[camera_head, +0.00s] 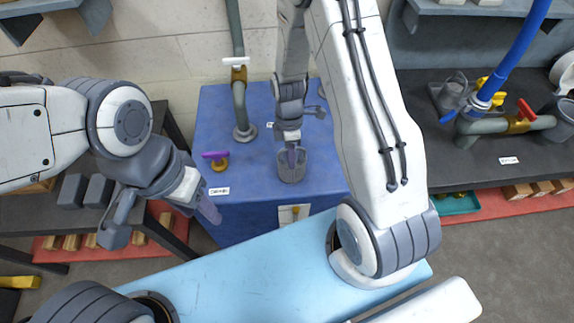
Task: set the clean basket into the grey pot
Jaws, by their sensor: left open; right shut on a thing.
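A grey cup-shaped vessel (291,174), which looks like the grey pot, stands upright on the blue cabinet top in the middle. My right gripper (291,155) points straight down at its open mouth and is shut, with its fingertips at or inside the rim. What it grips looks like the clean basket, but the fingers and the vessel's wall largely hide it, and I cannot tell how deep it sits. My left gripper (165,222) is open and empty, in front of the cabinet's left side, well apart from the vessel.
On the blue cabinet (240,165), a purple-handled valve (216,160) and a grey pipe (240,105) stand left of the vessel.

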